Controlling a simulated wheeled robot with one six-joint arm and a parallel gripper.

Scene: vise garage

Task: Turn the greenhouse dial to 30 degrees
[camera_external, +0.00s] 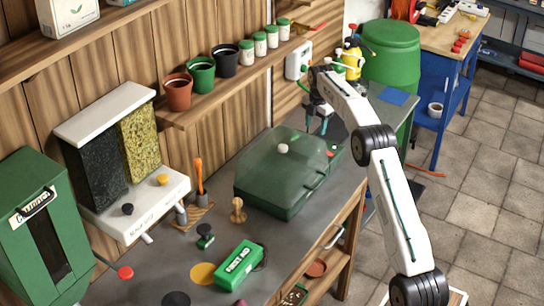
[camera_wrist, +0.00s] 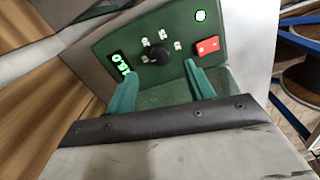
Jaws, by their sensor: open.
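The greenhouse (camera_external: 262,192), a green box with a clear domed lid, stands on the workbench. Its green control panel (camera_wrist: 110,44) is at its right end in the external view. In the external view, my gripper (camera_external: 316,122) is above the panel end.
A shelf (camera_external: 180,118) with pots and jars runs along the wall behind. A green barrel (camera_external: 391,60) stands behind my arm.

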